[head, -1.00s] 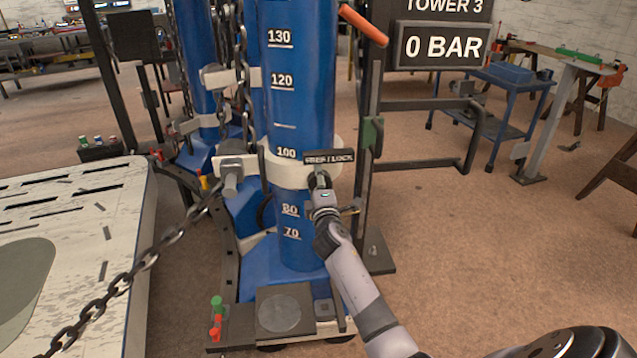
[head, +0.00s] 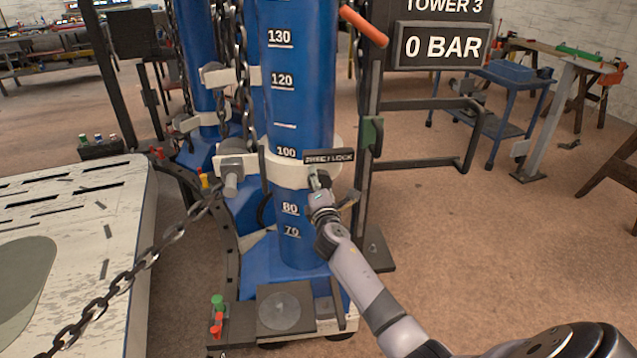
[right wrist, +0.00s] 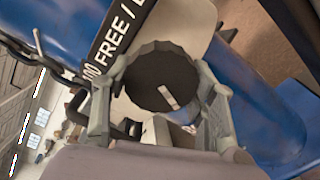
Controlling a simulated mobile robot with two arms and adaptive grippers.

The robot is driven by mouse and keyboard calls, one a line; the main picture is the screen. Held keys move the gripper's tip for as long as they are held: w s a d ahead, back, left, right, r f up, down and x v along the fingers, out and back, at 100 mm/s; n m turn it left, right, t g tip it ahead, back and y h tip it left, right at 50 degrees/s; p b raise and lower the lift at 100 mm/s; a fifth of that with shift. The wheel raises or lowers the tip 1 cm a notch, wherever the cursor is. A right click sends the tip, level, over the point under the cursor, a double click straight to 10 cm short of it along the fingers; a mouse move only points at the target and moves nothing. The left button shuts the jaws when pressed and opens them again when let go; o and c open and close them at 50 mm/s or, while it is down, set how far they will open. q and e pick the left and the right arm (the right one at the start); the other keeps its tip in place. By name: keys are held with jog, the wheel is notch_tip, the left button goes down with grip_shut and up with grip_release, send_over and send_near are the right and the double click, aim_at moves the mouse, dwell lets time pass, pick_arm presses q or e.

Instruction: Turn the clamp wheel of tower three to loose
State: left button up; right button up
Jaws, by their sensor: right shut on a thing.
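Tower three is the blue column (head: 297,115) with a printed height scale, below the TOWER 3 display (head: 443,45) reading 0 BAR. A pale clamp collar (head: 290,172) rings it near mark 100, with a dark FREE / LOCK plate (head: 329,157). The clamp wheel (right wrist: 150,72) is a dark, scalloped disc with a pale pointer mark, below the plate. My right gripper (head: 319,190) is shut on the wheel, one finger on each side in the right wrist view (right wrist: 158,90). In the head view my gripper mostly hides the wheel. My left gripper is out of view.
An orange-handled lever (head: 363,25) sticks out above right of the collar. A black chain (head: 137,268) crosses the lower left beside a pale slotted bench (head: 135,270). A dark bar frame (head: 425,163) stands to the right.

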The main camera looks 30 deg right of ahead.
jog(key=shift+a+f, duration=0.1)
jog(key=shift+f, duration=0.05)
jog(key=o, duration=1.2)
jog(key=v, duration=1.2)
